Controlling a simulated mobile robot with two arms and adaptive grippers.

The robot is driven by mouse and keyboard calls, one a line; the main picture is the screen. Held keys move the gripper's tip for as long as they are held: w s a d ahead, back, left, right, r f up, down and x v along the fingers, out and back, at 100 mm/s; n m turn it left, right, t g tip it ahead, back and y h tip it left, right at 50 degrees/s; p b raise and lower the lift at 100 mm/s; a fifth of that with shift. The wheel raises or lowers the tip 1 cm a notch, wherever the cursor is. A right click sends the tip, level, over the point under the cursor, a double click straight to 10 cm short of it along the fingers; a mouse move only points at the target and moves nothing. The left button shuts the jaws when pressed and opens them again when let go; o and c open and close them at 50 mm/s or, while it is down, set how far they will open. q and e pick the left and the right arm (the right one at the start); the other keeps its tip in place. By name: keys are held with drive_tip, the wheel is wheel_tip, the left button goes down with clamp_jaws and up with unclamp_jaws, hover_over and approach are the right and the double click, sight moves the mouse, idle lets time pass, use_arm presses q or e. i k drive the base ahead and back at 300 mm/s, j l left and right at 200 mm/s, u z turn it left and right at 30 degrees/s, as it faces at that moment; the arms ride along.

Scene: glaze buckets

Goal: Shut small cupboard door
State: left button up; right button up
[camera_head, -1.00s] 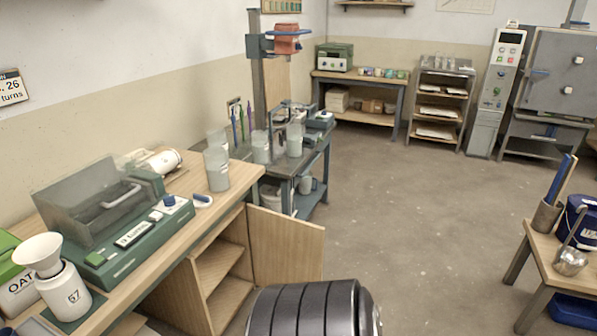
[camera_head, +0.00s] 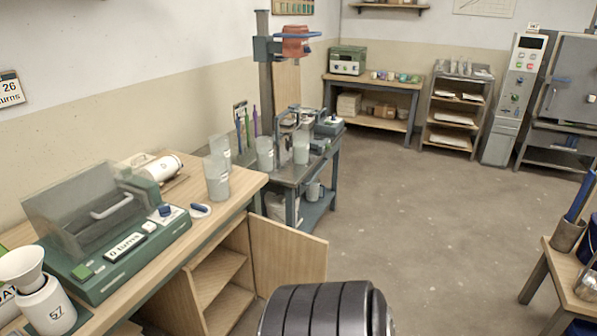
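The small cupboard door (camera_head: 287,259) is a pale wooden panel standing wide open, swung out to the right of the cupboard under the left workbench. The cupboard (camera_head: 222,276) is open at the front and shows a wooden shelf inside. A black ribbed cylindrical part of mine (camera_head: 325,311) shows at the bottom centre, in front of and below the door. Neither gripper's fingers are in view.
The workbench (camera_head: 236,193) carries a green machine (camera_head: 125,250), plastic beakers (camera_head: 217,178) and a white jar (camera_head: 47,309). A metal cart (camera_head: 322,185) stands behind the door. A small wooden table (camera_head: 565,262) is at the right. The floor (camera_head: 430,230) between is clear.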

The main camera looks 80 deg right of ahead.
sight(282, 255)
drive_tip(key=k+l, duration=0.15)
drive_tip(key=l, duration=0.5)
drive_tip(key=k+l, duration=0.1)
drive_tip(key=l, duration=0.55)
drive_tip(key=k+l, duration=0.15)
drive_tip(key=l, duration=0.5)
drive_tip(key=k+l, duration=0.15)
drive_tip(key=l, duration=0.5)
drive_tip(key=k+l, duration=0.15)
drive_tip(key=l, duration=0.5)
drive_tip(key=k+l, duration=0.1)
drive_tip(key=l, duration=0.55)
drive_tip(key=k+l, duration=0.15)
drive_tip(key=l, duration=0.5)
drive_tip(key=k+l, duration=0.15)
drive_tip(key=l, duration=0.5)
